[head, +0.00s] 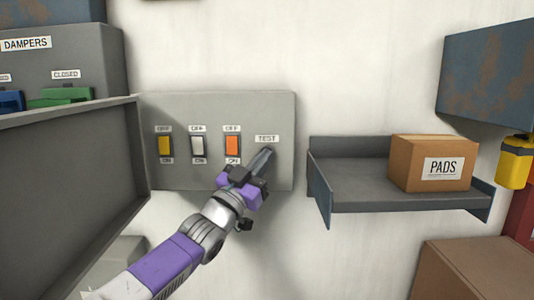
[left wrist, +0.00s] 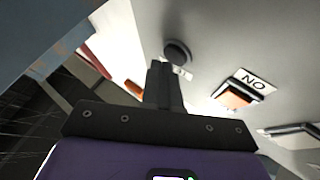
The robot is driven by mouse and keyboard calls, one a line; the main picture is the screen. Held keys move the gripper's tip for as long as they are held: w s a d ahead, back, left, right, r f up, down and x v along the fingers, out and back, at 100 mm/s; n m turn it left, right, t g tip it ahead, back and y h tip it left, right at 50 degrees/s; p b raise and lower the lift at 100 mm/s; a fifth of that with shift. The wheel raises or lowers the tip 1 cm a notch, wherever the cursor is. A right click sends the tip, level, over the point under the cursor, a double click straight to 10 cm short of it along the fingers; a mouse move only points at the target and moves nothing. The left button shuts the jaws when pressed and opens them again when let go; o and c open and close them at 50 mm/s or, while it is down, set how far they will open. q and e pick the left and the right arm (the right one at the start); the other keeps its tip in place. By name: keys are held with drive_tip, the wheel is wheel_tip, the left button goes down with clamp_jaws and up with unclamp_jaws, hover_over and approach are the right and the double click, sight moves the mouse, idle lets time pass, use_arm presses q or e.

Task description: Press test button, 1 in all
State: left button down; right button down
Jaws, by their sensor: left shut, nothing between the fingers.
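The grey switch panel (head: 215,102) is on the wall and carries a TEST label (head: 266,139) at its right. A dark round button (left wrist: 178,50) shows in the left wrist view, just beyond my fingertips. In the head view my fingers hide the spot under the label. My left gripper (head: 266,153) is shut and empty, its tips just below the TEST label. In the left wrist view its shut fingers (left wrist: 160,72) point at the button's lower left edge; I cannot tell whether they touch it. My right gripper is not in view.
Yellow (head: 165,146), white (head: 197,146) and orange (head: 232,145) switches sit left of the label. A grey shelf (head: 345,190) with a PADS box (head: 420,155) is to the right. An open grey door or tray (head: 60,190) juts out at left.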

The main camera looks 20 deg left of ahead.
use_arm(q)
drive_tip(key=shift+w+a, duration=0.15)
drive_tip(key=shift+w, duration=0.3)
idle(0.7)
drive_tip(key=shift+s, duration=0.1)
drive_tip(key=shift+s+d+b, duration=0.25)
drive_tip(key=shift+s+b, duration=0.2)
drive_tip(key=shift+s, duration=0.3)
drive_tip(key=s+b, duration=0.1)
drive_tip(key=s, duration=0.1)
drive_tip(key=s+d+b, duration=0.1)
drive_tip(key=s+b, duration=0.1)
drive_tip(key=shift+s+d, duration=0.2)
drive_tip(key=shift+s, duration=0.2)
idle(0.6)
